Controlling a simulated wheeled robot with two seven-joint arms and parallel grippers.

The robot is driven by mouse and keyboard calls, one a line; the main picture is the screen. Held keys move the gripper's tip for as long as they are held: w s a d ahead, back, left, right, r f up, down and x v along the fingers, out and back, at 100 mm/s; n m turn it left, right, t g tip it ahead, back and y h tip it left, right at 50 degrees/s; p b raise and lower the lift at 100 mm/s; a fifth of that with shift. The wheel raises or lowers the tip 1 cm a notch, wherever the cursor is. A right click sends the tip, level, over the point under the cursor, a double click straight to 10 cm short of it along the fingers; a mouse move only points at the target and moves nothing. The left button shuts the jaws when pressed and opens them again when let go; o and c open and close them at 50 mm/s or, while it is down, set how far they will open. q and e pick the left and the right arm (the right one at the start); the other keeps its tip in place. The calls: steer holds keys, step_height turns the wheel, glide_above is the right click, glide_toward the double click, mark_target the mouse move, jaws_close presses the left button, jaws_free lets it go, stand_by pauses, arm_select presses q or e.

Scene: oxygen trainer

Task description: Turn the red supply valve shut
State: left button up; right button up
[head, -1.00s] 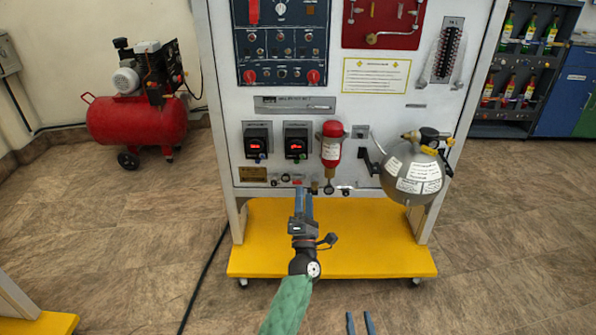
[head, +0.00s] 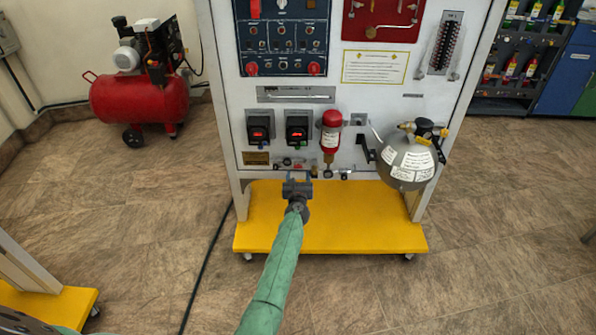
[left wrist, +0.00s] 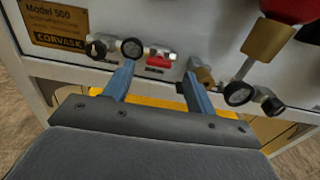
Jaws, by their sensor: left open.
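The red supply valve is a small red handle (left wrist: 160,62) on a fitting low on the white panel. In the left wrist view it lies between and just beyond the tips of my left gripper (left wrist: 159,70). The two blue fingers are apart with nothing between them; I cannot tell whether they touch the handle. In the head view my left gripper (head: 297,177) is at the panel's lower edge and largely hides the valve. My right gripper is not visible.
Left of the valve are a round gauge (left wrist: 132,48) and a black knob (left wrist: 96,48). To its right are a brass fitting (left wrist: 204,77) and another gauge (left wrist: 238,93). A red cylinder (head: 331,130) hangs above right. The yellow base (head: 350,235) is below.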

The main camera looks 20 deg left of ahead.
mark_target(298, 167)
arm_select(q)
steer(key=shift+x, duration=1.7)
steer(key=c, duration=1)
